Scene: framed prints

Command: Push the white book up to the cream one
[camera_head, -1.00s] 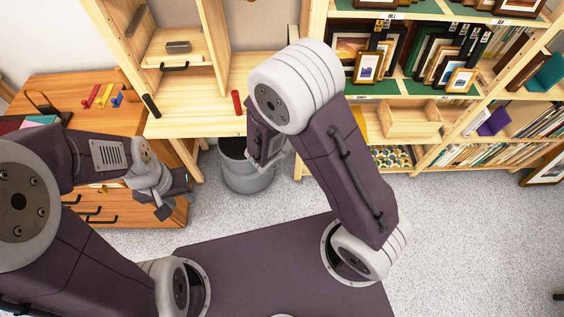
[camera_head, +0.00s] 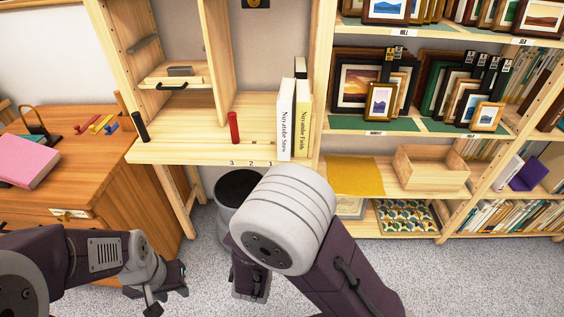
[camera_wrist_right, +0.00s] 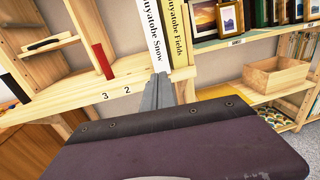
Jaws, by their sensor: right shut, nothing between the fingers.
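The white book (camera_head: 286,118), "Nuyatobe Snow", stands upright on the wooden desk shelf. The cream book (camera_head: 303,122), "Nuyatobe Fields", stands upright just right of it. Their spines look side by side; I cannot tell whether they touch. In the right wrist view, the white book (camera_wrist_right: 153,38) and cream book (camera_wrist_right: 179,35) show with their tops cut off. My right gripper (camera_wrist_right: 158,92) is shut and empty, its tips appearing just below the white book's foot. My left gripper (camera_head: 165,295) hangs low at the left, away from the books; its jaw opening is unclear.
A red cylinder (camera_head: 234,127) stands left of the books and a black one (camera_head: 140,127) near the shelf's left end. Numbers 3, 2, 1 mark the shelf edge. A grey bin (camera_head: 238,188) is below.

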